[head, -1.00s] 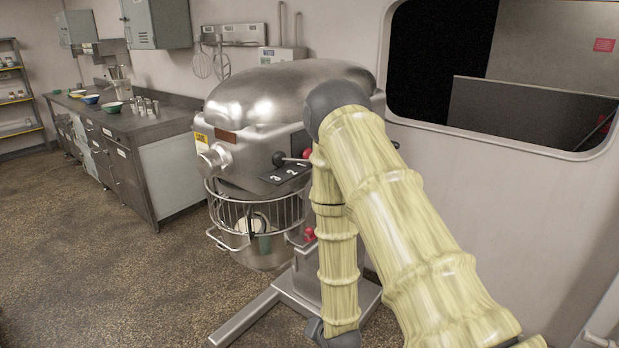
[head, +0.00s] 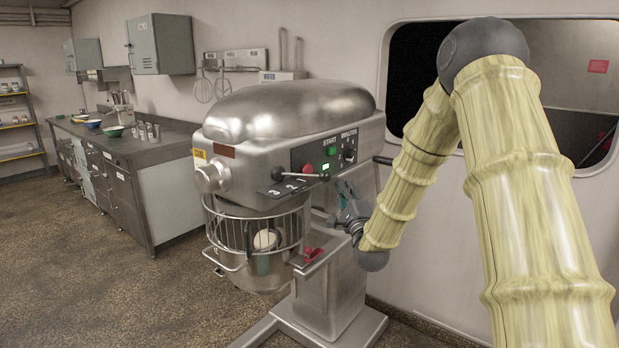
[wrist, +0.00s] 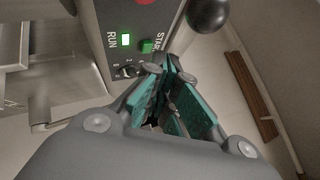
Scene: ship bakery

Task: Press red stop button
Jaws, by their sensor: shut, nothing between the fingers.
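The red stop button (head: 307,169) sits on the dark control panel of the steel mixer (head: 290,108). Only a sliver of red shows at the top edge of the wrist view, above the lit green RUN light (wrist: 126,40). The green START button (head: 332,151) is above and right of the red button in the head view; it also shows in the wrist view (wrist: 147,46). My gripper (head: 343,190) is below and right of the panel, apart from the red button. In the wrist view its teal fingers (wrist: 172,66) are together and empty.
Below are the wire bowl guard (head: 222,232) and a red-handled lever (head: 312,255). A steel counter (head: 150,148) stands left; the floor between is clear.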

